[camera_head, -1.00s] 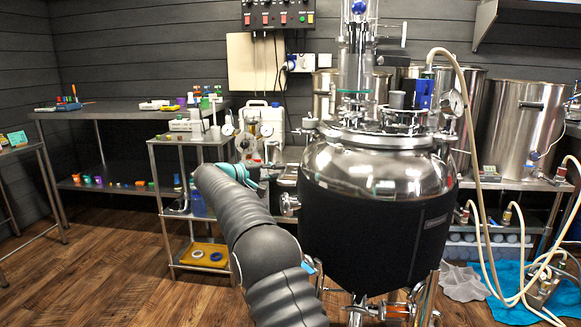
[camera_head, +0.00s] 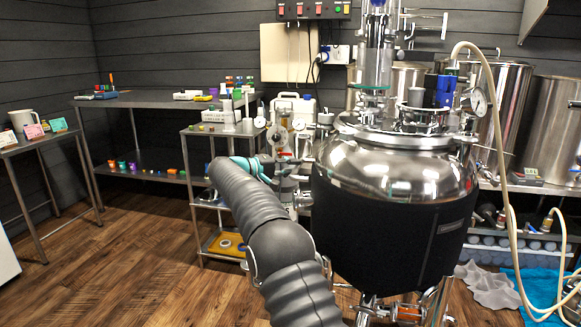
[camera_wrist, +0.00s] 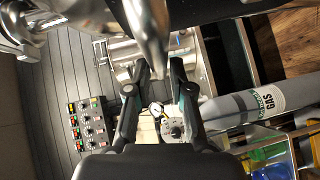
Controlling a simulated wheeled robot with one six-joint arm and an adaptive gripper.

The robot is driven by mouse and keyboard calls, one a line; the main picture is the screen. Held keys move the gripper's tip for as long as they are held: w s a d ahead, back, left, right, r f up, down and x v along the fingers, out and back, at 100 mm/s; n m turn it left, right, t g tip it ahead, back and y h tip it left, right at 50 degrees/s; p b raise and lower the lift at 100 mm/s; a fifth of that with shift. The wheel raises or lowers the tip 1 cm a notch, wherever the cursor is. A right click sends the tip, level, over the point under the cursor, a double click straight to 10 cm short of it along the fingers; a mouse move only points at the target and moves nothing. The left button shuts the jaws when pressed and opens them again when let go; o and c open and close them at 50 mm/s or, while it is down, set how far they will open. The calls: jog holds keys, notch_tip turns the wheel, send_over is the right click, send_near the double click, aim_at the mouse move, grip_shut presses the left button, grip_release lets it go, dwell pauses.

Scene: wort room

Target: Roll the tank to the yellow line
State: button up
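The tank (camera_head: 392,228) is a steel vessel with a black jacket, a domed shiny lid and a glass column on top. It stands upright at right of centre in the head view, with metal legs partly cut off below. My gripper (camera_head: 270,168) is at the tank's left side, beyond my grey arm. In the wrist view, the fingertips of my gripper (camera_wrist: 159,68) are slightly apart, with a shiny steel part between them. It appears to be a handle of the tank, though the contact is partly hidden. No yellow line shows in either view.
A cart (camera_head: 196,160) with a yellow tray (camera_head: 226,243) stands left of the tank. A dark bench (camera_head: 150,102) runs along the back wall, and a small table (camera_head: 40,143) stands far left. Hoses (camera_head: 509,215) and a blue cloth (camera_head: 540,290) lie right. Wood floor (camera_head: 125,260) is open at left.

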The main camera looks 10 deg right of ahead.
jog(key=o, duration=0.3)
jog(key=shift+w+d+f, duration=0.1)
jog(key=shift+w+f, duration=0.1)
jog(key=shift+f, duration=0.4)
jog(key=v, duration=1.2)
jog(key=shift+a+r, duration=0.25)
jog(key=shift+a, duration=0.05)
